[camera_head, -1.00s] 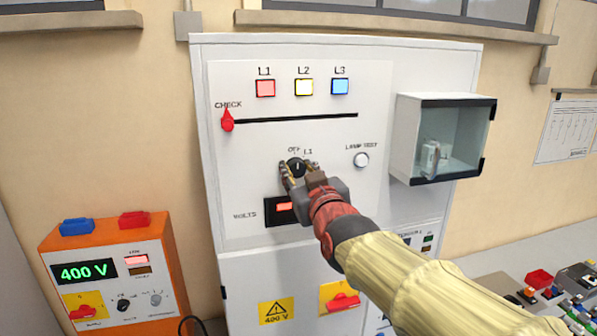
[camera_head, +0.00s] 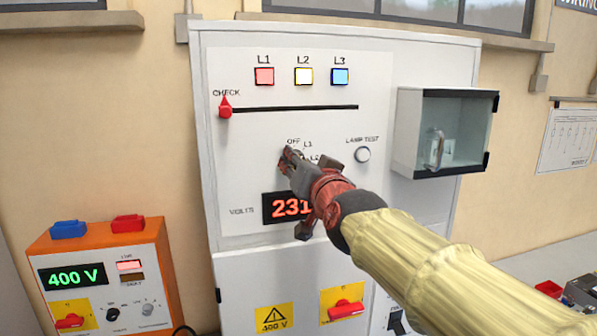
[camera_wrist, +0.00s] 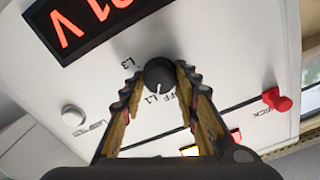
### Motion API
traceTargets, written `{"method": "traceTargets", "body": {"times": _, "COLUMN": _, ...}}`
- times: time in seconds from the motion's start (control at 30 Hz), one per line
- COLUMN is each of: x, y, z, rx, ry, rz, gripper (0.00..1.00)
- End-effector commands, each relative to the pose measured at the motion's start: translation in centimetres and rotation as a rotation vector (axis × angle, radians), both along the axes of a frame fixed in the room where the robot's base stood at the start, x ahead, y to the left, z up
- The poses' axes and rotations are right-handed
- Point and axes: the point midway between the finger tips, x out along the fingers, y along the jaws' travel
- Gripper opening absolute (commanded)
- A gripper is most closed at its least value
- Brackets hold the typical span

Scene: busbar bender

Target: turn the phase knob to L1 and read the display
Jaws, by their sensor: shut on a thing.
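The phase knob (camera_wrist: 159,74) is black and round, with a white mark pointing toward the L1 label (camera_wrist: 152,99), close to the OFF label (camera_wrist: 172,96). My gripper (camera_wrist: 159,75) is shut on the knob, one finger on each side; in the head view my gripper (camera_head: 291,158) is tilted and covers the knob. The VOLTS display (camera_head: 287,207) is lit and reads 231 in red; its right end is hidden behind my gripper. The wrist view shows the end of this display (camera_wrist: 85,20), with a 1 and a V.
Red, yellow and blue lamps L1 (camera_head: 264,76), L2 (camera_head: 304,76) and L3 (camera_head: 339,76) are lit. The red CHECK slider (camera_head: 225,108) sits at its slot's left end. A clear-fronted box (camera_head: 447,132) juts out at right. An orange unit (camera_head: 103,285) reads 400 V.

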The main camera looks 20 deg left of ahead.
Motion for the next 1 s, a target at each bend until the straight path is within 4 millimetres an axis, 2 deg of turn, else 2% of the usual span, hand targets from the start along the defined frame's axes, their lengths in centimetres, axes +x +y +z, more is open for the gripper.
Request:
{"method": "traceTargets", "body": {"times": 0.33, "x": 0.03, "y": -0.02, "z": -0.09, "rx": 0.115, "ry": 0.072, "rz": 0.0, "gripper": 0.06}}
{"method": "traceTargets", "body": {"times": 0.83, "x": 0.03, "y": -0.04, "z": -0.03, "rx": 0.133, "ry": 0.083, "rz": 0.001, "gripper": 0.06}}
{"method": "traceTargets", "body": {"times": 0.87, "x": 0.03, "y": -0.04, "z": -0.03, "rx": 0.133, "ry": 0.083, "rz": 0.001, "gripper": 0.31}}
{"method": "traceTargets", "body": {"times": 1.0, "x": 0.03, "y": -0.04, "z": -0.03, "rx": 0.133, "ry": 0.082, "rz": 0.001, "gripper": 0.39}}
